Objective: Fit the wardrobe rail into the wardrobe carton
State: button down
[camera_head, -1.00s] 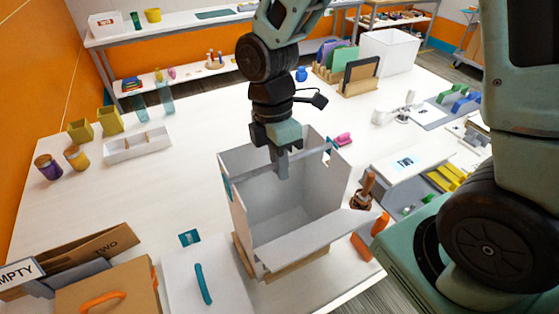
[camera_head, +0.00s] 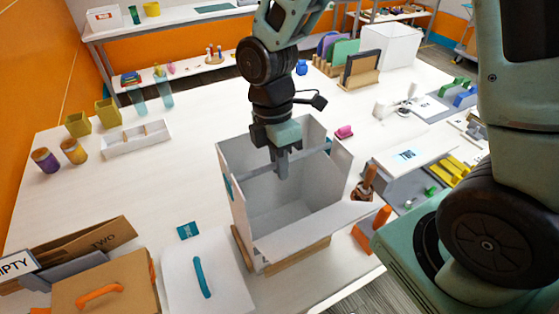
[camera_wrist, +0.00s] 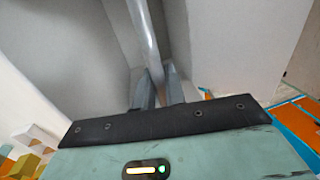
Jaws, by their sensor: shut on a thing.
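The wardrobe carton (camera_head: 240,222) is a tall, light grey open-topped box on the white table, with its front flap (camera_head: 310,233) folded out. My gripper (camera_head: 282,174) points down in the carton's upper opening, shut on the pale grey wardrobe rail (camera_head: 315,151). The rail lies crosswise between the carton's side walls near the top. In the wrist view the rail (camera_wrist: 143,35) runs away from between the fingers (camera_wrist: 157,90), with grey carton walls around it. Whether the rail's ends touch or sit in the side walls cannot be told.
A wooden stamp-like tool (camera_head: 367,185) stands close to the carton's right. A white lidded box (camera_head: 205,275) and a brown carton (camera_head: 105,290) stand at front left. A white divided tray (camera_head: 135,140) lies back left. The table left of the carton is mostly clear.

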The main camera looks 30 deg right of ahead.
jog(key=shift+f+b, duration=0.35)
jog(key=shift+f, duration=0.3)
jog(key=shift+f, duration=0.1)
jog(key=c, duration=1.4)
grip_release()
